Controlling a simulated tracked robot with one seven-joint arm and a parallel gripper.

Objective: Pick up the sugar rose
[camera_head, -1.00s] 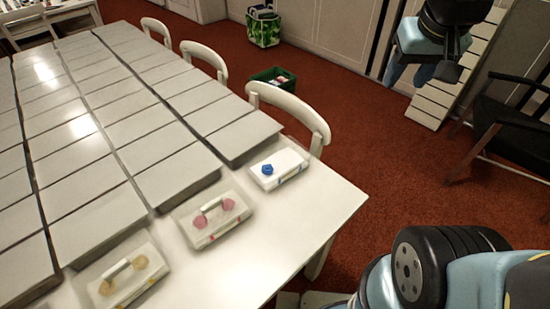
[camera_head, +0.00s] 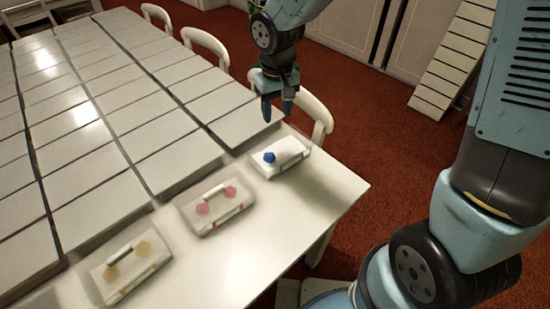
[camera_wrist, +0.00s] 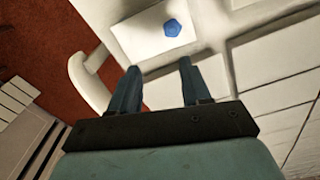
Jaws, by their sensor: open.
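A small blue rose-like piece (camera_head: 269,157) sits on the left part of a white box (camera_head: 291,163) near the table's right end. Its fine shape is too small to make out. In the wrist view the blue piece (camera_wrist: 172,27) lies beyond my fingertips, slightly right of the gap between them, on the pale box top (camera_wrist: 135,38). My gripper (camera_head: 277,114) is open and empty, pointing down above and behind the box, apart from the piece. In the wrist view my gripper (camera_wrist: 159,68) shows two dark blue fingers spread apart.
A box with two pink pieces (camera_head: 203,208) and a box with yellow pieces (camera_head: 142,248) stand nearer on the white table (camera_head: 335,205). Rows of flat pale panels (camera_head: 155,130) cover the table's left. A white chair (camera_head: 322,120) stands close behind my gripper.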

